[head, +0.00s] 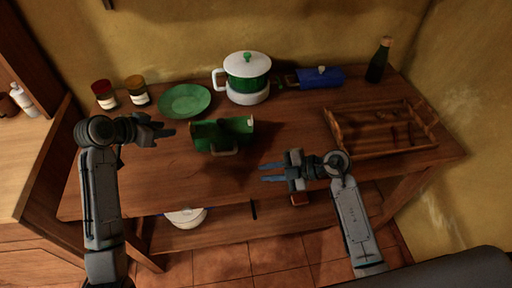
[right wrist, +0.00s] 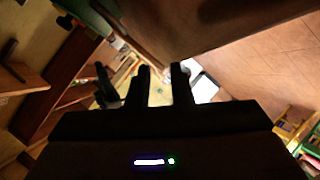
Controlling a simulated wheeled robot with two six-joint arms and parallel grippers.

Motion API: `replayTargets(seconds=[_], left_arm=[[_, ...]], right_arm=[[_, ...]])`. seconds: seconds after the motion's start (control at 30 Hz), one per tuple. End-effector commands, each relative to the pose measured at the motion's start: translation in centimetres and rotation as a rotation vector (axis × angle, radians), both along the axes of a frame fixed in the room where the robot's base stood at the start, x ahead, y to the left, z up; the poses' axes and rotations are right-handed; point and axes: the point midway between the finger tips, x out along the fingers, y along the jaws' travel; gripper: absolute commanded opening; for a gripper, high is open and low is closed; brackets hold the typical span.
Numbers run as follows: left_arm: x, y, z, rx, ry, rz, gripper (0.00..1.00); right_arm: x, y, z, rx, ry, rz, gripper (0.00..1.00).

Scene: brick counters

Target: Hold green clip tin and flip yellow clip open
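A green tin (head: 208,137) stands on the wooden counter, left of the middle, in the head view. I cannot make out which part is the yellow clip. My left gripper (head: 170,131) is left of the tin and apart from it, and its finger gap is unclear. My right gripper (head: 264,172) is at the right and nearer side of the tin, open and empty. Its two spread fingers also show in the right wrist view (right wrist: 162,72).
A green plate (head: 185,101), two jars (head: 136,90), a white-lidded green pot (head: 248,75), a blue container (head: 320,78) and a dark bottle (head: 379,62) stand along the back. A wooden rack (head: 347,153) is on the right. The counter's front middle is clear.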

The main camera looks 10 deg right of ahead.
Motion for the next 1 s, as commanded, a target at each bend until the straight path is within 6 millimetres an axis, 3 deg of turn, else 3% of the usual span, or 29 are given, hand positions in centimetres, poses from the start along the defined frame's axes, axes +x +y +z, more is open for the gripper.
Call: replayTargets(seconds=[0.03, 0.2, 0.4, 1.0], left_arm=[[0.0, 0.0, 0.0, 0.000, 0.000, 0.000, 0.36], [0.0, 0.0, 0.0, 0.000, 0.000, 0.000, 0.36], [0.0, 0.0, 0.0, 0.000, 0.000, 0.000, 0.36], [0.0, 0.0, 0.0, 0.000, 0.000, 0.000, 0.36]], right_arm=[[1.7, 0.9, 0.9, -0.026, -0.004, -0.015, 0.20], [5.2, 2.3, 2.5, -0.110, 0.016, -0.067, 0.20], [6.7, 3.0, 3.1, -0.147, 0.029, -0.096, 0.20], [10.1, 10.0, -1.5, -0.147, 0.030, -0.097, 0.20]])
